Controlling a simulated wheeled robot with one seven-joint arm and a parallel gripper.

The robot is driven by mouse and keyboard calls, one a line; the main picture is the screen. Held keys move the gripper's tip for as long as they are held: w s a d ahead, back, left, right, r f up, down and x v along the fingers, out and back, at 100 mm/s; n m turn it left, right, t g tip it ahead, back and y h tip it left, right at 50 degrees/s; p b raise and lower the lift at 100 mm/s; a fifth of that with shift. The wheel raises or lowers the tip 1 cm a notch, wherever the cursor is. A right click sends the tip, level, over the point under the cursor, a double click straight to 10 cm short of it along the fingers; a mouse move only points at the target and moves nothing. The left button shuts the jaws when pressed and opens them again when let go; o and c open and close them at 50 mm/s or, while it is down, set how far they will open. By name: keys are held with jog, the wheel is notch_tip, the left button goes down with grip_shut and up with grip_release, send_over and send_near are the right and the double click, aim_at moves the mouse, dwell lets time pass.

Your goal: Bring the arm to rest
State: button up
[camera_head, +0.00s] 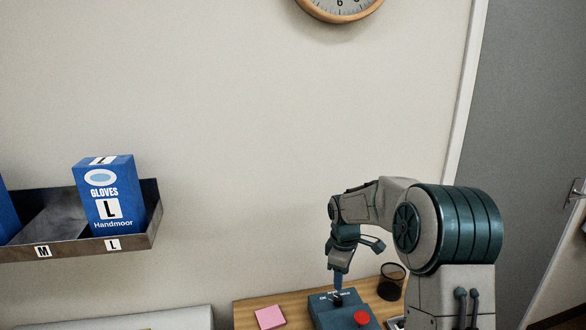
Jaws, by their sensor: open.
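My arm stands at the right of the head view, bent at the elbow, with its forearm reaching left and its hand pointing down. My gripper (338,283) hangs over a dark blue control box (327,316) on the wooden bench. Its fingertips are at or just above a black knob (338,301) on the box top; I cannot tell whether they touch it. The jaws are open, though the gap between the fingers is hardly visible from here. The box also has a red button (361,318). Its lower part is cut off by the picture edge.
A black mesh cup (391,284) stands right of the box, close to my arm. Pink notes (269,317) lie left on the bench (245,308). A wall shelf (140,240) holds a blue glove box (106,195). A clock (340,8) hangs above. The wall space between is free.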

jog(key=s+r+m+t, duration=0.1)
jog(key=s+r+m, duration=0.2)
jog(key=s+r, duration=0.35)
jog(key=s+r+m, duration=0.3)
jog(key=s+r, duration=0.1)
jog(key=s, duration=0.6)
jog(key=s+m+t, duration=0.1)
jog(key=s+m, duration=0.5)
jog(key=s, duration=0.9)
jog(key=shift+d+f+m+t, duration=0.2)
jog(key=shift+m+t, duration=0.1)
jog(key=shift+t, duration=0.1)
